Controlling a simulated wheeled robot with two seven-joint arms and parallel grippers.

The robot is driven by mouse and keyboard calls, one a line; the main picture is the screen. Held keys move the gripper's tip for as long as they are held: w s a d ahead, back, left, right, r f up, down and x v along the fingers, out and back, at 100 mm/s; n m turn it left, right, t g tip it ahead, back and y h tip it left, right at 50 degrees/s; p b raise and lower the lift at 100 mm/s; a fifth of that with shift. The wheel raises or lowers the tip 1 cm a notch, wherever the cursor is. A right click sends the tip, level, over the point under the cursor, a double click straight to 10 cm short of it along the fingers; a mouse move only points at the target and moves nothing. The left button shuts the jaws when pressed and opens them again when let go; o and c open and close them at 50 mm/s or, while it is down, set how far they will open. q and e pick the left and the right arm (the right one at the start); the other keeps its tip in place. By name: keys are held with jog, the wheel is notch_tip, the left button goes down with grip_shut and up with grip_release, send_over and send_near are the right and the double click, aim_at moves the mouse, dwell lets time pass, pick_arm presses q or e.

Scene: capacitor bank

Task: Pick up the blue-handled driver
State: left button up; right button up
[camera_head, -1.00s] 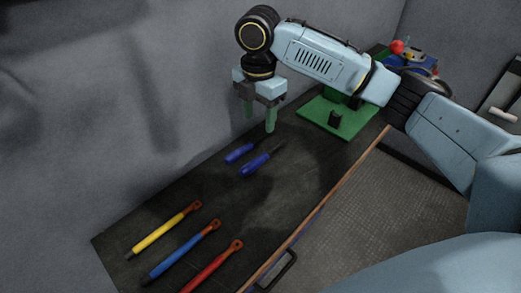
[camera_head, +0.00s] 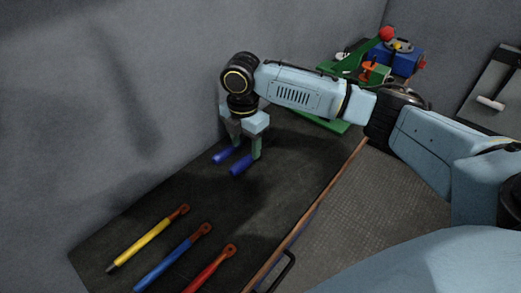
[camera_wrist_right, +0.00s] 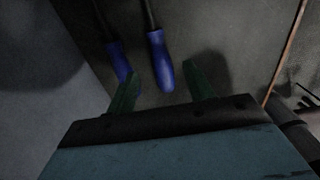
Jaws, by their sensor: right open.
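Two blue-handled drivers lie side by side on the dark bench top, shafts pointing away. One handle (camera_head: 241,166) is nearer the bench's front edge, the other (camera_head: 223,155) nearer the wall. My right gripper (camera_head: 245,148) is open and pointing down over them, its fingers partly hiding them. In the right wrist view, the front-side driver's handle (camera_wrist_right: 160,62) shows between the two green fingertips (camera_wrist_right: 161,70), and the other handle (camera_wrist_right: 119,60) lies beside and partly behind the left finger. I cannot tell whether the fingers touch either handle. My left gripper is not in view.
Yellow (camera_head: 148,238), blue (camera_head: 172,258) and red (camera_head: 208,270) tools with orange-red ends lie at the bench's near end. A green fixture (camera_head: 322,121) and a blue device (camera_head: 398,58) stand at the far end. A grey wall runs close behind the drivers.

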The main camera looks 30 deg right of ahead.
aim_at(247, 157)
notch_tip(247, 157, down, 5)
jog(key=shift+s+r, duration=0.1)
jog(key=shift+r, duration=0.05)
jog(key=c, duration=1.1)
jog(key=shift+r+p, duration=0.3)
jog(key=shift+r, duration=4.8)
